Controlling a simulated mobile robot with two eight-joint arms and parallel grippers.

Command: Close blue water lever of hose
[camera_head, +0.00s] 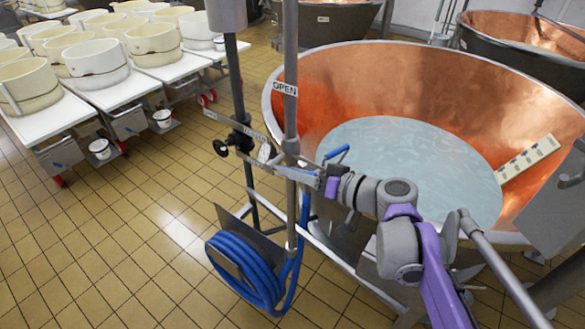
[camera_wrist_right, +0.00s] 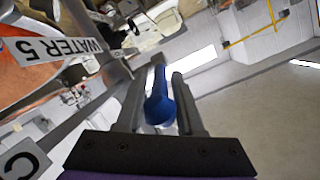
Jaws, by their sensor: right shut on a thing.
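In the right wrist view, the blue lever (camera_wrist_right: 160,105) lies between the two fingers of my right gripper (camera_wrist_right: 160,92), which is shut on it. In the head view, my right gripper (camera_head: 312,178) reaches left from the purple and grey arm to the upright pipe (camera_head: 291,130) beside the copper vat. The lever is hard to make out there among the fingers. A short blue handle (camera_head: 336,153) shows just above the gripper; I cannot tell whether it is the same lever. The blue hose (camera_head: 245,270) hangs coiled below. My left gripper is out of view.
The copper vat (camera_head: 400,80) with pale liquid (camera_head: 400,150) stands close on the right. An OPEN sign (camera_head: 285,88) is on the pipe. A WATER 5 sign (camera_wrist_right: 50,48) shows in the wrist view. White tables (camera_head: 90,90) with moulds stand left. The tiled floor (camera_head: 120,230) is clear.

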